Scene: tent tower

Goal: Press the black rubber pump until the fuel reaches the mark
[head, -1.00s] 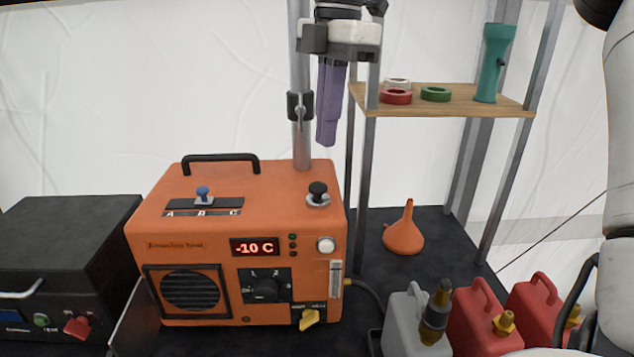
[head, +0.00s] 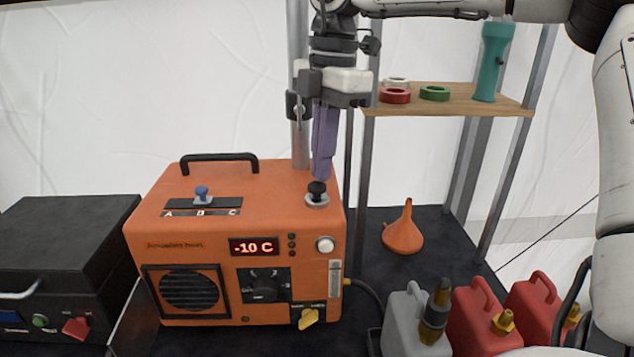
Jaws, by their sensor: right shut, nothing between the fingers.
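The black rubber pump (head: 317,191) sits in a metal collar on the top right of the orange heater (head: 270,185). My right gripper (head: 320,178) points straight down with its purple fingers shut and empty. Its fingertips are right at the top of the pump; I cannot tell whether they touch it. A narrow pale vertical gauge (head: 335,279) is on the heater's front right edge; its fuel level and mark are too small to read. The display (head: 255,247) reads -10 C. My left gripper is not in view.
A metal pole rises behind the heater, close to my right gripper. A shelf (head: 455,103) with tape rolls and a teal flashlight (head: 491,62) stands at right. An orange funnel (head: 403,232) and several fuel cans (head: 485,318) are right of the heater. A black box (head: 65,245) is at left.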

